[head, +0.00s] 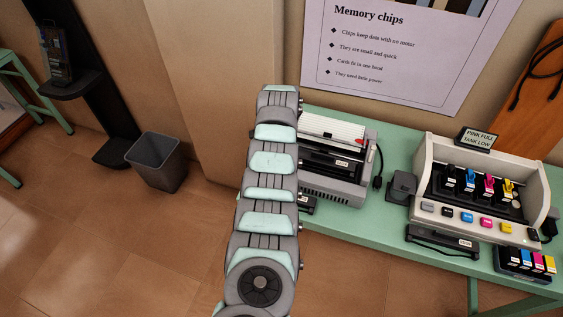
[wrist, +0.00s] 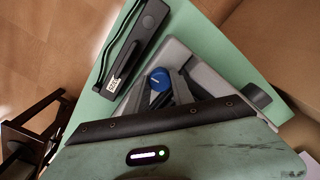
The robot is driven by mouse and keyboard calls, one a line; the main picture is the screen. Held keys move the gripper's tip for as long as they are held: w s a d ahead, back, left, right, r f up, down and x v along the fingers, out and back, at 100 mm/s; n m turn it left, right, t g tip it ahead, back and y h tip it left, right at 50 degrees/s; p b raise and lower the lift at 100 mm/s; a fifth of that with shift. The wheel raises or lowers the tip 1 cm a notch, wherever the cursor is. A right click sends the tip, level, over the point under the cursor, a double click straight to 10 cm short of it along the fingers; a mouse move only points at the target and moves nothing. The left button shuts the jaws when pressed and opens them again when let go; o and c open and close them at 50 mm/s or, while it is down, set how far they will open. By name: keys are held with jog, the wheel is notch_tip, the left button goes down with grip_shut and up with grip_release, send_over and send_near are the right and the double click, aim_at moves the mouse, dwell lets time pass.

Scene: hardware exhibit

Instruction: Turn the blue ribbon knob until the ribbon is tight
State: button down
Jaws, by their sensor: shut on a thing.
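The blue ribbon knob (wrist: 160,76) shows in the wrist view as a round blue cap with a pale mark on its top. My gripper (wrist: 160,90) is shut on it, with the dark fingers close about its sides. The knob belongs to a grey printer (head: 333,194), which stands on the green table in the head view with white paper at its top. My arm covers the printer's left end there, so the knob and my gripper are hidden in that view. I cannot make out the ribbon or how tight it is.
A black bar-shaped device with a label (wrist: 113,84) lies on the green table (head: 378,218) beside the printer. At right stand an ink tank unit (head: 430,180), a card reader-like black box (head: 442,240) and a small cartridge tray (head: 517,277). A grey bin (head: 157,165) stands on the floor.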

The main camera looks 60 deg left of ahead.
jog(key=shift+m, duration=2)
jog(key=c, duration=1.4)
grip_release()
jog(key=shift+o, duration=0.2)
jog(key=shift+r, duration=0.1)
notch_tip(320, 180, up, 11)
